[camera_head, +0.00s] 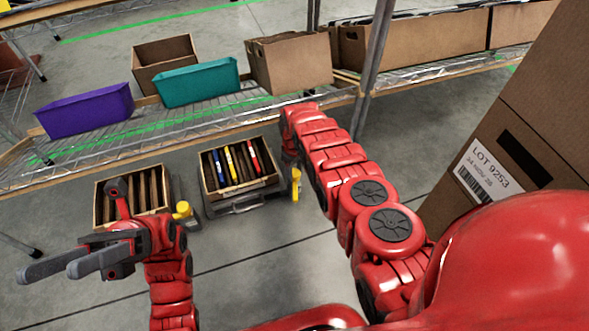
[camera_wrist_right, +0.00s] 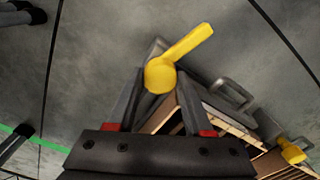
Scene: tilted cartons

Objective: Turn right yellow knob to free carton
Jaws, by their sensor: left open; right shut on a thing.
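The right yellow knob (camera_head: 296,184) stands beside the right carton (camera_head: 213,187), which holds upright files. In the right wrist view the knob (camera_wrist_right: 160,75) lies between the fingertips of my right gripper (camera_wrist_right: 160,80), which is shut on it. Its lever points up and to the right there. In the head view my right arm reaches down to it and hides part of the gripper. A second yellow knob (camera_head: 183,210) stands beside the left carton (camera_head: 99,207); it also shows in the right wrist view (camera_wrist_right: 292,151). My left gripper (camera_head: 48,272) is open and empty at the lower left.
A wire shelf (camera_head: 200,122) crosses behind the cartons, bearing a purple bin (camera_head: 85,110), a teal bin (camera_head: 198,82) and cardboard boxes (camera_head: 290,62). A shelf post (camera_head: 372,60) rises near my right arm. A large labelled box (camera_head: 480,165) stands at right. The front floor is clear.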

